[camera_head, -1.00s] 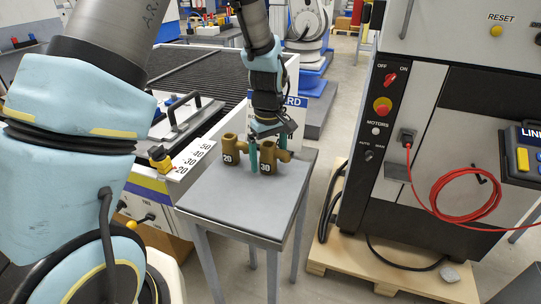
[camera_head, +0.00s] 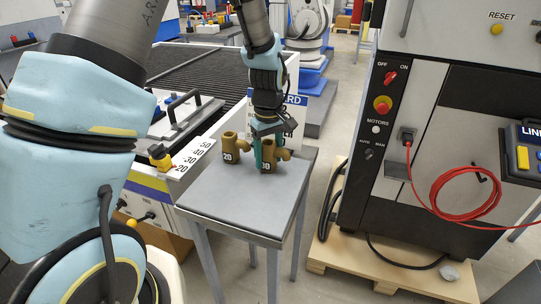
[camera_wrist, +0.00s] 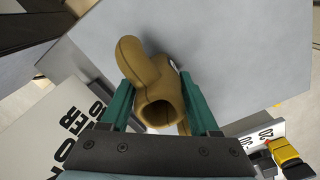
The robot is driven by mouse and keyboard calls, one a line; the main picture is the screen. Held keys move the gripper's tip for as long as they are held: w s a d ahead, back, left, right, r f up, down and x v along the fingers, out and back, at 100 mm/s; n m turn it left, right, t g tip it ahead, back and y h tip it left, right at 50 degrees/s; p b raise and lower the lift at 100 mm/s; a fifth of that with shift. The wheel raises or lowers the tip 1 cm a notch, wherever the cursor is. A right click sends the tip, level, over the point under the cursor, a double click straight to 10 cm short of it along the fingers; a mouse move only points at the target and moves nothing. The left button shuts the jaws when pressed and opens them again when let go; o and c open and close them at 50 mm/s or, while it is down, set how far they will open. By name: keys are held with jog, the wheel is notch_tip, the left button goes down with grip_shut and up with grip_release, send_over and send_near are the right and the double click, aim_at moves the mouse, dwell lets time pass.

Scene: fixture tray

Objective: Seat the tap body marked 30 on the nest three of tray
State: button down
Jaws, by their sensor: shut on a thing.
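The tap body marked 30 (camera_head: 268,158) is a brown part with a side spout, on or just above the grey side table (camera_head: 235,205). My gripper (camera_head: 262,150) is shut on it, with teal fingers around its body. In the wrist view the tap body (camera_wrist: 162,90) sits between both fingers (camera_wrist: 160,95), its open round end facing the camera and its spout pointing up-left. A similar brown tap body marked 20 (camera_head: 229,148) stands just to the left. The fixture tray (camera_head: 180,128) with a black handle is at the left; its nests cannot be made out.
A strip numbered 20 to 50 (camera_head: 192,160) with a yellow clamp-like block (camera_head: 160,156) lies along the bench edge at left. A control cabinet (camera_head: 420,130) with a red cable stands at right. The front of the side table is clear.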

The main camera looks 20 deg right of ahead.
jog(key=shift+r, duration=0.1)
dwell(0.4)
notch_tip(320, 180, up, 10)
jog(key=b, duration=0.2)
dwell(0.5)
notch_tip(320, 180, up, 4)
jog(key=p, duration=0.3)
jog(key=shift+f, duration=0.25)
